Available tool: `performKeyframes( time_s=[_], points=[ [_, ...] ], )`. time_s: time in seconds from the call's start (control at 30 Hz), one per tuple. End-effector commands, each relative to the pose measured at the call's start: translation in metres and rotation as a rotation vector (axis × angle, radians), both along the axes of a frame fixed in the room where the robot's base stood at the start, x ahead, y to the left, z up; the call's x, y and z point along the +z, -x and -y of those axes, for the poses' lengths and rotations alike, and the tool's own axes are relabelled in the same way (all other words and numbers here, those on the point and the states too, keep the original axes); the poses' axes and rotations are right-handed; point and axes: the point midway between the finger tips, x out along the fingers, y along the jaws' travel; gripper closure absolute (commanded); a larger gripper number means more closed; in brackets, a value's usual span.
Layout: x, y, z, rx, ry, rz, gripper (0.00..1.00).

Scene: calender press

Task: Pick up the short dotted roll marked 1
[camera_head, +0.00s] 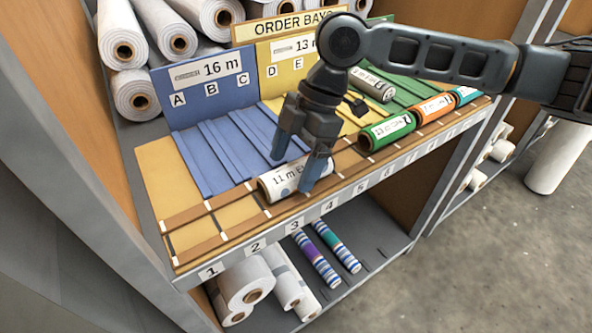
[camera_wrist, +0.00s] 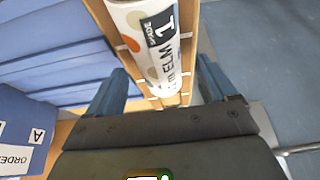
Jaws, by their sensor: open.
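The short white roll with dots (camera_head: 284,182) lies on the wooden rail track at the shelf's front, its label reading "11 m EL…" in the head view. My gripper (camera_head: 297,170) is open and points down over the roll's right part. In the wrist view the fingers of my gripper (camera_wrist: 160,85) stand on either side of the roll's near end, with gaps visible; I cannot tell whether they reach below its top.
A blue bay board marked 16 m (camera_head: 212,70) and a yellow one (camera_head: 283,60) stand behind. Green (camera_head: 388,130), orange (camera_head: 434,106) and teal rolls lie further right on the track. A grey-white roll (camera_head: 371,85) lies on the green slats. The track's left end is empty.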

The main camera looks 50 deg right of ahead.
Motion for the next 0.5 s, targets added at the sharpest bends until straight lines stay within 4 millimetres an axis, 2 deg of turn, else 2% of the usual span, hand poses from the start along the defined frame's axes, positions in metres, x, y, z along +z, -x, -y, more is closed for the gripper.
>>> performKeyframes(
  time_s=[0.2,0.5],
  points=[
    [-0.018,-0.002,-0.008,-0.002,0.0,0.001,0.15],
    [-0.019,-0.003,-0.008,-0.002,0.001,0.003,0.15]
  ],
)
